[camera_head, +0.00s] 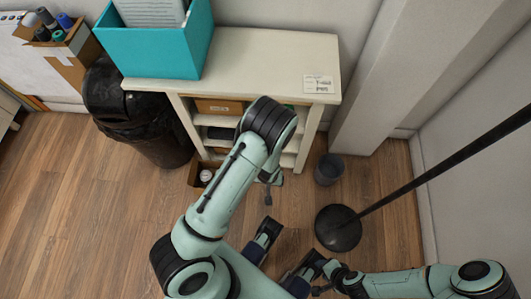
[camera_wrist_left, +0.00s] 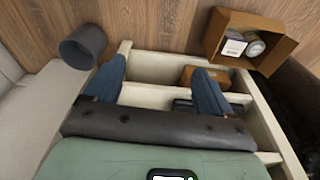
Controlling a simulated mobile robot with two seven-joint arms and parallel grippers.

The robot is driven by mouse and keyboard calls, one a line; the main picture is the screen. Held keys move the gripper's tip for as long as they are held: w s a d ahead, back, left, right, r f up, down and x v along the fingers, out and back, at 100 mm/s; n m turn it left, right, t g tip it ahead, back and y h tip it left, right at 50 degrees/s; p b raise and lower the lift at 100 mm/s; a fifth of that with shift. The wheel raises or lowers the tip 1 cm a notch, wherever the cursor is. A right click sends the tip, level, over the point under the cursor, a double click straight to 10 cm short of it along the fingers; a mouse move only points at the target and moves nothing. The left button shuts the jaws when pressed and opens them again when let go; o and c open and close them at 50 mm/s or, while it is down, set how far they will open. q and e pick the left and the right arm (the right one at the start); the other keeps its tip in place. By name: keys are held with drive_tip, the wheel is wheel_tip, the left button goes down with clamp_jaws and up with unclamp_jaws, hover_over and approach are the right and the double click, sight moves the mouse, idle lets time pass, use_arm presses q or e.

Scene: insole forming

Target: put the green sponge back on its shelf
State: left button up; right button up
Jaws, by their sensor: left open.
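I cannot make out the green sponge for certain in either view. A thin green sliver (camera_head: 288,107) shows beside my left arm at the shelf unit's upper opening; I cannot tell what it is. The shelf unit (camera_head: 262,50) is cream-coloured with open compartments; it also shows in the left wrist view (camera_wrist_left: 140,97). My left gripper (camera_wrist_left: 160,82) is open, its two blue fingers apart in front of the shelf with nothing visible between them.
A teal bin (camera_head: 150,50) stands on the shelf top. A brown box (camera_wrist_left: 205,77) lies in a compartment. A cardboard box (camera_wrist_left: 222,30) with items, a grey cup (camera_head: 328,169) and a black pole base (camera_head: 338,228) stand on the floor. A black bin (camera_head: 150,135) is left.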

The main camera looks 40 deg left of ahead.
use_arm(q)
drive_tip(key=s+d+h, duration=0.2)
drive_tip(key=s+d, duration=0.1)
drive_tip(key=s, duration=0.4)
drive_tip(key=s+d+m+g+h, duration=0.1)
drive_tip(key=s+d+h, duration=0.1)
drive_tip(key=s+d, duration=0.2)
drive_tip(key=s, duration=0.3)
drive_tip(key=shift+d+f, duration=0.25)
drive_tip(key=shift+f, duration=0.15)
